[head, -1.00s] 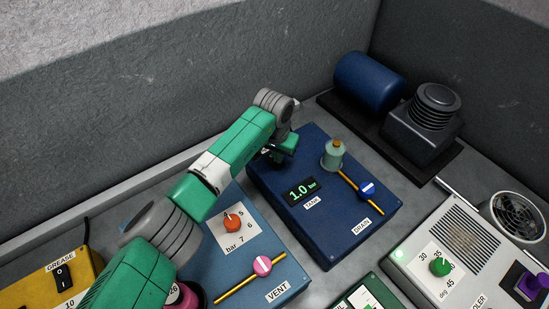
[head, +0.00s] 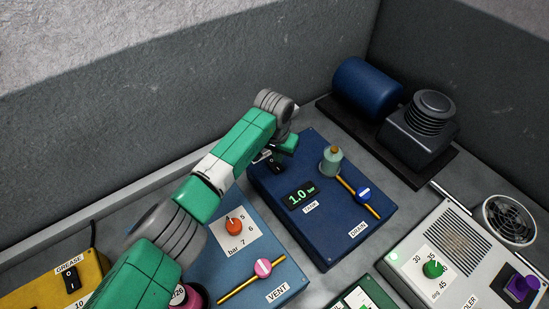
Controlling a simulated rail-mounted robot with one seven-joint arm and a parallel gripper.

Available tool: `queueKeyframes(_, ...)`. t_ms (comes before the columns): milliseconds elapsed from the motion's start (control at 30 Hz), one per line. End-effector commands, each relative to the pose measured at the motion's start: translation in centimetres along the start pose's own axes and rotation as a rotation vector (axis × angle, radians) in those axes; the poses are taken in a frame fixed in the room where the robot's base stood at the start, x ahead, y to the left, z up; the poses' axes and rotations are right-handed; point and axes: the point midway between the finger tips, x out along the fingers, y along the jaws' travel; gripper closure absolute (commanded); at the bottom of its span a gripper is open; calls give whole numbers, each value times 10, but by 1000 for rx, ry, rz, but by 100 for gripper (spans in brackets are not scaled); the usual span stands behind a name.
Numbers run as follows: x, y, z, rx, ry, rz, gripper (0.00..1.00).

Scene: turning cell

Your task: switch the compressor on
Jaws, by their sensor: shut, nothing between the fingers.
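The dark blue panel box (head: 345,231) carries a lit display reading 1.0 bar (head: 298,197), labelled TANK. A black rocker switch (head: 275,166) sits at its far left corner, its label partly hidden by my arm. My gripper (head: 287,148) is just above and beside this switch, shut and empty. Its fingertips are small and dark here, so I cannot tell whether they touch the switch. The motor-like machine with a ribbed top (head: 424,129) and the blue tank (head: 367,84) stand on a dark base behind the box.
A pale green capped fitting (head: 331,160) and the DRAIN lever (head: 362,195) stand up from the blue box. The lighter blue VENT panel (head: 206,263), yellow GREASE box (head: 40,290) and grey cooler box (head: 409,268) are nearby. A wall rises behind.

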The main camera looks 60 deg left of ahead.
Motion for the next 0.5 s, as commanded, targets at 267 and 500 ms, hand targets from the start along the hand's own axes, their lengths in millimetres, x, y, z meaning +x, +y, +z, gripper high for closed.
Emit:
queueKeyframes(267,-29,0,-4,-1,-1,1,100)
queueKeyframes(500,-36,0,-5,-1,-1,1,100)
